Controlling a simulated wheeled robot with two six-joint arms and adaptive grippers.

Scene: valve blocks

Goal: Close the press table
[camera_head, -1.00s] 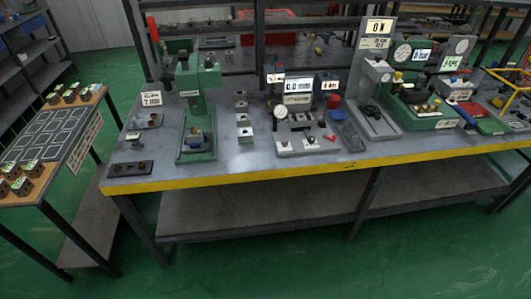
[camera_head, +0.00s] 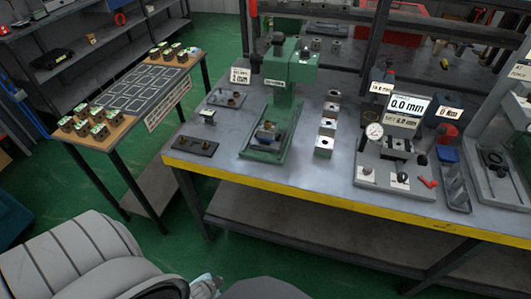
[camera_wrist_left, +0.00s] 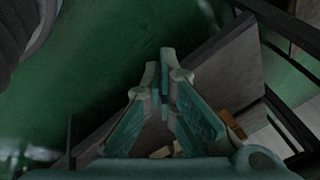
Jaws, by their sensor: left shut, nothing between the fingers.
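The press table (camera_head: 300,205) is a grey workbench with a yellow front edge, seen ahead in the head view. A green press (camera_head: 285,85) stands on its left part, with a small blue and metal piece (camera_head: 267,132) on its base. My left arm (camera_head: 75,260) fills the lower left of the head view. My right gripper is not in view.
A side table (camera_head: 150,85) with printed outlines and several green-topped blocks stands left of the bench. Several metal blocks (camera_head: 325,127) and a gauge fixture (camera_head: 390,165) sit right of the press. Green floor (camera_head: 165,235) is open in front.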

